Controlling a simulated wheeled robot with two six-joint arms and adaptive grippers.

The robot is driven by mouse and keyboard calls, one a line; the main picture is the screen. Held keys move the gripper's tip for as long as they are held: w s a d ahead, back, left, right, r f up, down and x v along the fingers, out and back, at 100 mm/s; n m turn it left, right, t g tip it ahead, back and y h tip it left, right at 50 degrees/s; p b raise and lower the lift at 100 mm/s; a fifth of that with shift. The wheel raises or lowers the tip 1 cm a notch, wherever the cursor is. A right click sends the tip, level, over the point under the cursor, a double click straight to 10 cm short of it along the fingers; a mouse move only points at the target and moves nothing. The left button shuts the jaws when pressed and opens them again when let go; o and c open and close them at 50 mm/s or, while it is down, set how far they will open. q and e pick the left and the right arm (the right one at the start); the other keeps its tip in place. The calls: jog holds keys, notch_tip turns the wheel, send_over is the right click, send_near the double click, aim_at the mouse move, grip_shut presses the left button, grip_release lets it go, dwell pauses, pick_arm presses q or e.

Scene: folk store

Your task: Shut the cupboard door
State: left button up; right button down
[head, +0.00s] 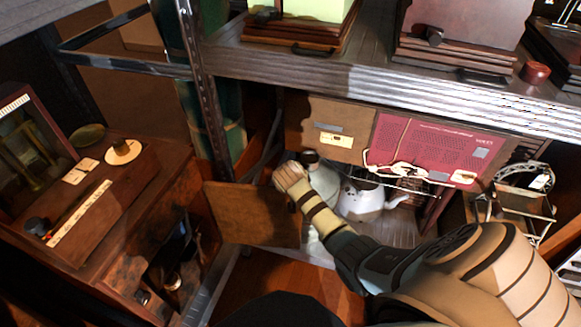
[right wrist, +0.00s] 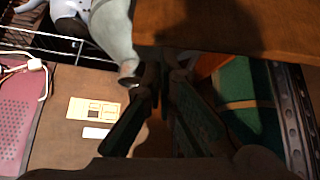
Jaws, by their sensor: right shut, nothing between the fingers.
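The cupboard (head: 125,235) stands at the left of the head view, its dark inside showing. Its plain brown wooden door (head: 250,212) stands open, swung out to the right. My right gripper (head: 287,173) is at the door's upper right corner, on the side of the white pots. In the right wrist view the gripper (right wrist: 165,68) is shut and empty, its tips close to the edge of the door (right wrist: 230,25). I cannot tell whether they touch. My left gripper is not in view.
A white kettle (head: 365,200) and a pale bottle (head: 320,185) stand close right of my gripper. A metal shelf (head: 350,70) with a perforated upright (head: 205,100) lies above and behind. A dish (head: 122,152) and small things lie on the cupboard top.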

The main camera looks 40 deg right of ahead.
jog(key=shift+m, duration=0.4)
jog(key=r, duration=0.1)
jog(key=w+r, duration=0.1)
jog(key=r, duration=0.2)
jog(key=shift+w+d, duration=0.25)
jog(key=shift+d, duration=0.1)
jog(key=b+x, duration=0.6)
jog(key=x, duration=0.4)
jog(key=s+a+p, duration=0.1)
jog(key=s+a+r+p, duration=0.1)
jog(key=s, duration=0.1)
jog(key=shift+a+h, duration=0.2)
jog(key=shift+h, duration=0.1)
jog(key=shift+w, duration=0.1)
